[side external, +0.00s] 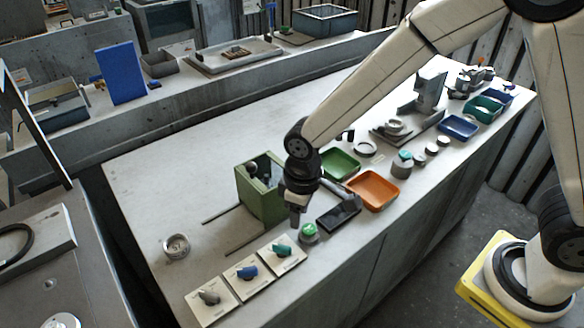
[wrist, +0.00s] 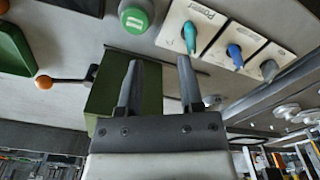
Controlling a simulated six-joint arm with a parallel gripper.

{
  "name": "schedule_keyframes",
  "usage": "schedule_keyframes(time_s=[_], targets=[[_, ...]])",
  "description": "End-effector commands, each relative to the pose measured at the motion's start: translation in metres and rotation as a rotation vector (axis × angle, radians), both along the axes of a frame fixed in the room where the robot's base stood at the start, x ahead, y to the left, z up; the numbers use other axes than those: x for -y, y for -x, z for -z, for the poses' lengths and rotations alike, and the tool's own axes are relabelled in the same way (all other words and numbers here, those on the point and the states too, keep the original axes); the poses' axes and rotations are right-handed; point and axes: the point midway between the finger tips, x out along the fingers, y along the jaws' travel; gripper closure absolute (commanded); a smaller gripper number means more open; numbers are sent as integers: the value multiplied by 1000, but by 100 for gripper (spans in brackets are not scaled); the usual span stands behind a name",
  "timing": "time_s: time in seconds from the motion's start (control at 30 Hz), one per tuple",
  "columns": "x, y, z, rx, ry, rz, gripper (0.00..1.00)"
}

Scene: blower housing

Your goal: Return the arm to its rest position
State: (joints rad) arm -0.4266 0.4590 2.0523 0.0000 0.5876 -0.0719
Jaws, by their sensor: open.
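My gripper (side external: 296,213) hangs from the arm above the workbench, just right of the green blower housing (side external: 257,200). In the wrist view my gripper (wrist: 160,66) has its two fingers apart, with nothing between them. The housing (wrist: 108,80) shows there behind and left of the left finger, partly hidden by it. In the side view the housing is an open-topped box with dark parts inside; the gripper covers its right edge. Whether the fingers touch anything cannot be told.
A green button (side external: 309,231) and three knob panels (side external: 247,272) lie along the bench's front edge. A dark tray (side external: 339,216), orange tray (side external: 374,191) and green tray (side external: 340,164) sit to the right. A round metal part (side external: 176,246) stands left, with bare bench around it.

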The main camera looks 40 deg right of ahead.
Motion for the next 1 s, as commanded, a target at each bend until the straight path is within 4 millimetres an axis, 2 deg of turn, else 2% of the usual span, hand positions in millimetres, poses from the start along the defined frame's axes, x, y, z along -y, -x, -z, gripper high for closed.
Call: schedule_keyframes(time_s=[0.03,0.17,0.3,0.5,0.7,1.0], targets=[[16,2,-6,12,-5,39,53],[55,12,-18,50,-20,144,53],[97,30,-29,94,-34,263,53],[143,60,-37,151,-46,410,53],[163,79,-40,181,-50,486,53],[165,82,-39,185,-51,499,53]])
